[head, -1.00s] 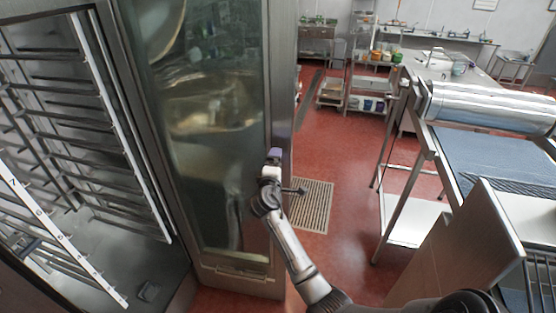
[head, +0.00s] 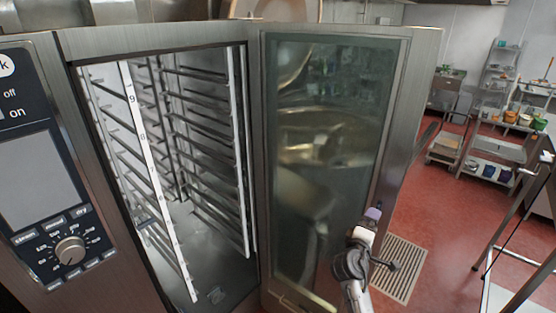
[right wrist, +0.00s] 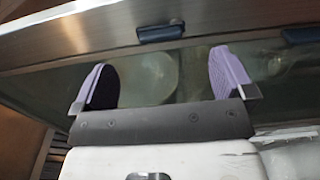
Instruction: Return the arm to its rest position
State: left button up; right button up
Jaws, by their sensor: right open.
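My right gripper (head: 373,214) has pale purple fingers and sits at the right, handle-side edge of the open oven door (head: 425,80). In the right wrist view the two purple fingers (right wrist: 160,74) are wide apart with nothing between them. The steel door edge and its dark glass lie just beyond the fingertips; I cannot tell whether they touch. My right arm comes up from the bottom of the head view. My left gripper is not in view.
The oven's interior racks (head: 200,130) stand exposed, with the control panel (head: 45,180) at left. A floor grate (head: 402,268) and open red floor (head: 445,225) lie right of the door. A steel table frame (head: 500,235) and shelves (head: 490,150) stand farther right.

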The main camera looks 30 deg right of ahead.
jog(key=s+a+f+m+t+y, duration=0.1)
jog(key=s+a+f+m+y, duration=0.15)
jog(key=a+y, duration=0.7)
jog(key=s+a+f+m+t+y, duration=0.2)
jog(key=s+a+m+y, duration=0.15)
jog(key=a, duration=1.15)
jog(key=s+a+f+n+g+y, duration=0.1)
jog(key=s+a+f+g, duration=0.1)
jog(key=s+a+f, duration=0.45)
jog(key=s+a+f+n+g+y, duration=0.1)
jog(key=s+f+n+g+y, duration=0.15)
jog(key=s, duration=0.65)
jog(key=s+a+f+g+y, duration=0.1)
jog(key=s+a+f, duration=0.2)
jog(key=s+f, duration=0.4)
notch_tip(320, 180, up, 15)
jog(key=p, duration=1.3)
jog(key=shift+w+p, duration=0.15)
jog(key=shift+p, duration=0.2)
